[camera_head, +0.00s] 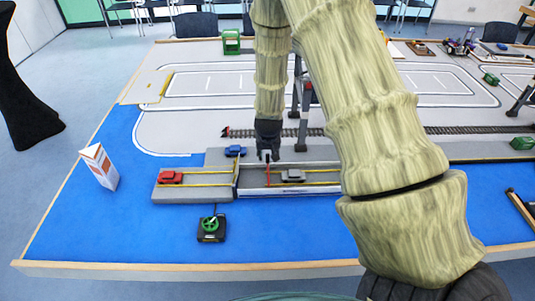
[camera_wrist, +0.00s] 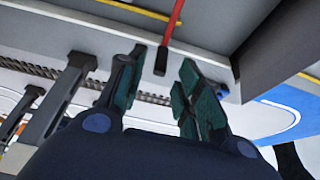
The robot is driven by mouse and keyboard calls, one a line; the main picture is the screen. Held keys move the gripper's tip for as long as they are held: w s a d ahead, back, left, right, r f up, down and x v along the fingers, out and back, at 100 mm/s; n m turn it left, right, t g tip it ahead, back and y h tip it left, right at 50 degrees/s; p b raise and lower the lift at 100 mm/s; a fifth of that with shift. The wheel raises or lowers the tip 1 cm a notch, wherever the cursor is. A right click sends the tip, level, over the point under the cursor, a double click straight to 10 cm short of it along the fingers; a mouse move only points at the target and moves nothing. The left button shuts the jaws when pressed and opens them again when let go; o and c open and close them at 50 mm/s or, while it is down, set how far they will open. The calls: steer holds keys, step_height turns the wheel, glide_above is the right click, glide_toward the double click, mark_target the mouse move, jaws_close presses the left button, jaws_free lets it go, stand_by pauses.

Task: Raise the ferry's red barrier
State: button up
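The ferry's red barrier (camera_wrist: 174,20) is a thin red bar with a black end, seen in the wrist view. That black end lies in the gap between my fingertips, with space visible on both sides. In the head view the barrier (camera_head: 268,174) shows as a short red line across the deck. My gripper (camera_head: 267,156) is above the far side of the deck, pointing down. In the wrist view my gripper (camera_wrist: 163,60) is open, with teal pads on both fingers. The ferry (camera_head: 310,192) is a pale, low deck with yellow rails; its right end is hidden behind my arm.
A grey car (camera_head: 293,175) stands on the deck right of the barrier. A red car (camera_head: 171,177) is on the left section, and a blue car (camera_head: 235,151) is behind. A black box with a green wheel (camera_head: 211,226) is in front. A white-orange carton (camera_head: 98,166) stands left.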

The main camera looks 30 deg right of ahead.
mark_target(268, 154)
steer(key=shift+p+x, duration=0.35)
steer(key=shift+x, duration=1.3)
steer(key=shift+r, duration=0.1)
steer(key=shift+c, duration=0.2)
jaws_close()
